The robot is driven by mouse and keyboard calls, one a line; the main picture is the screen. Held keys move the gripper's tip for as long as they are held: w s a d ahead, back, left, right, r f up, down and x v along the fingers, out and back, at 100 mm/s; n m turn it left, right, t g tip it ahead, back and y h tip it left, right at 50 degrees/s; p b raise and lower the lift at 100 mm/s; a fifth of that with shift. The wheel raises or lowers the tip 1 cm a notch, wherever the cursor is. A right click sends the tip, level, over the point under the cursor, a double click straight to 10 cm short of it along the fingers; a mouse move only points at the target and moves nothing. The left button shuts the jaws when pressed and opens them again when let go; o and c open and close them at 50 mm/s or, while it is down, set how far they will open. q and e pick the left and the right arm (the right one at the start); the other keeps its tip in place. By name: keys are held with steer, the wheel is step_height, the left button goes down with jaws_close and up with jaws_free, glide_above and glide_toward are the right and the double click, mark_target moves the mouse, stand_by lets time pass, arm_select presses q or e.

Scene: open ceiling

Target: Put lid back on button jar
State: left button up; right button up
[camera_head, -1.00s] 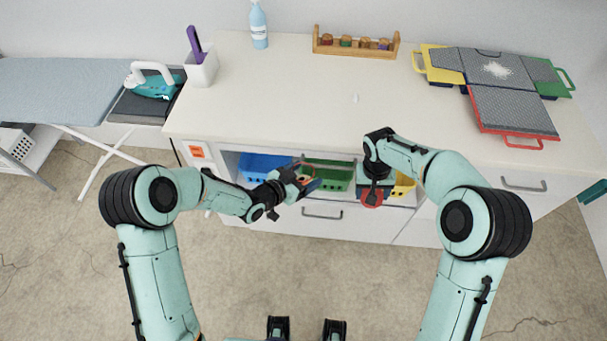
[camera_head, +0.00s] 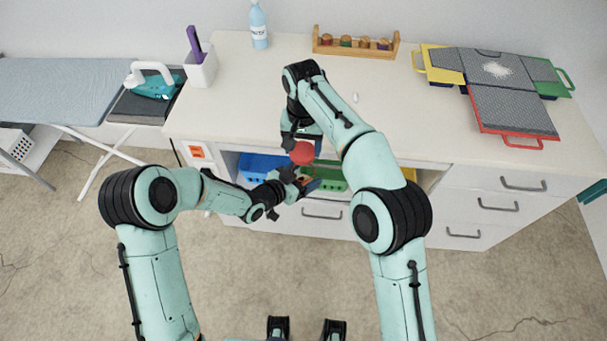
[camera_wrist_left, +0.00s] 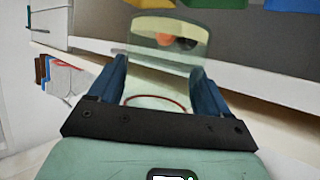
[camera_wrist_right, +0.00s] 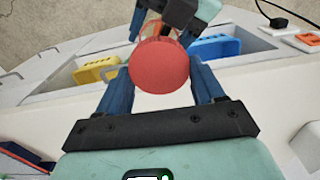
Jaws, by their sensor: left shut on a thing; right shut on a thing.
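The red round lid (camera_head: 302,153) is held by my right gripper (camera_head: 301,140) above the front edge of the counter. In the right wrist view the lid (camera_wrist_right: 160,66) sits between both fingers. My left gripper (camera_head: 300,182) is lower, in front of the cabinet, and shut on the clear button jar. In the left wrist view the jar (camera_wrist_left: 150,62) is see-through between the fingers, with orange and dark buttons and a thin reddish ring (camera_wrist_left: 155,102) showing. The lid appears above the jar in the head view; the gap between them cannot be judged.
The white counter (camera_head: 240,110) has open shelves holding a blue bin (camera_head: 258,166) and a green bin (camera_head: 332,180). Coloured trays (camera_head: 512,110), a spool rack (camera_head: 355,47) and a spray bottle (camera_head: 258,25) stand on top. An ironing board (camera_head: 70,85) is at left.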

mark_target(303, 178)
steer(key=shift+f, duration=2.05)
steer(key=shift+f, duration=0.1)
steer(key=shift+f, duration=0.8)
steer(key=shift+f, duration=0.55)
arm_select(q)
jaws_close()
arm_select(e)
steer(key=m, duration=0.6)
steer(key=shift+s+d+m, duration=0.1)
steer(key=shift+m, duration=0.3)
steer(key=m, duration=0.4)
steer(key=shift+s+d+m, duration=0.1)
steer(key=shift+m, duration=0.3)
steer(key=m, duration=0.4)
steer(key=shift+m, duration=0.3)
